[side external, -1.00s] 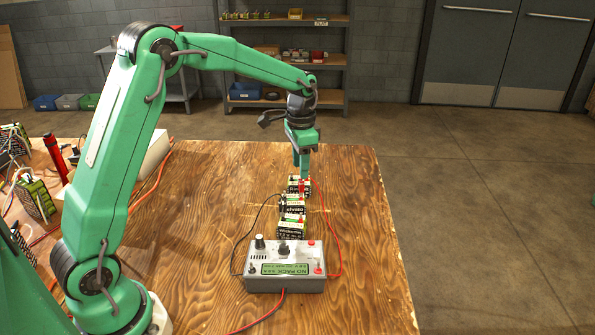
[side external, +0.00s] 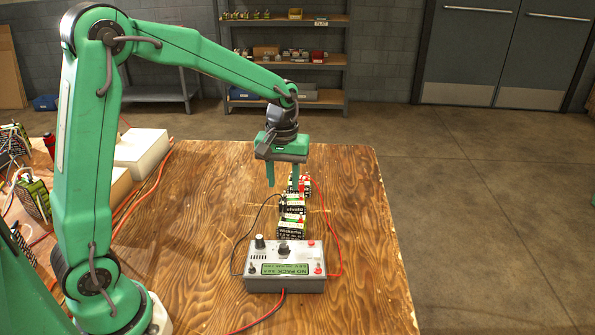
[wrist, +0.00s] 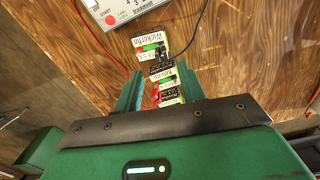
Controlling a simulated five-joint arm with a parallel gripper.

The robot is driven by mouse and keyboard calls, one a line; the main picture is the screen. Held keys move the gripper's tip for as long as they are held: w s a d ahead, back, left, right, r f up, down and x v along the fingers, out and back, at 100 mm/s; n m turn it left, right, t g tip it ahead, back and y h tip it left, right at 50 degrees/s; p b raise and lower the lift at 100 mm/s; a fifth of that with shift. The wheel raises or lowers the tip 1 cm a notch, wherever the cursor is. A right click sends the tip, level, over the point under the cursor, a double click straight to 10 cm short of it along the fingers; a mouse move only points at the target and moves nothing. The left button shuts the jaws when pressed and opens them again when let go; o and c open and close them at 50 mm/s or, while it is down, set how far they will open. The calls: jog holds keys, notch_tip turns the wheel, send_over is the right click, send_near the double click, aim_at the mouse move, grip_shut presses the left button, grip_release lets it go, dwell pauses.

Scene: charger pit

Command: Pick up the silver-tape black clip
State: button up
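My gripper (side external: 283,184) is open, its two fingers spread apart and pointing down at the far end of a row of battery packs. In the wrist view my gripper (wrist: 162,74) has a finger on each side of the row, with nothing visibly held. A thin black lead (side external: 256,218) runs from the charger to the packs; it also shows in the wrist view (wrist: 198,32). A black clip at its end is too small to make out for certain, and I see no silver tape. A red clip (side external: 302,185) is at the farthest pack, beside the right finger.
The nearest pack (side external: 291,227) and middle pack (side external: 293,205) stand behind the grey charger (side external: 285,284), whose display reads NO PACK. A red lead (side external: 338,235) curves along the right. White blocks (side external: 142,149) stand at left.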

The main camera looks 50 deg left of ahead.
aim_at(283, 199)
jog(key=shift+s+a+f, duration=0.1)
jog(key=shift+f, duration=3.8)
jog(key=c, duration=0.9)
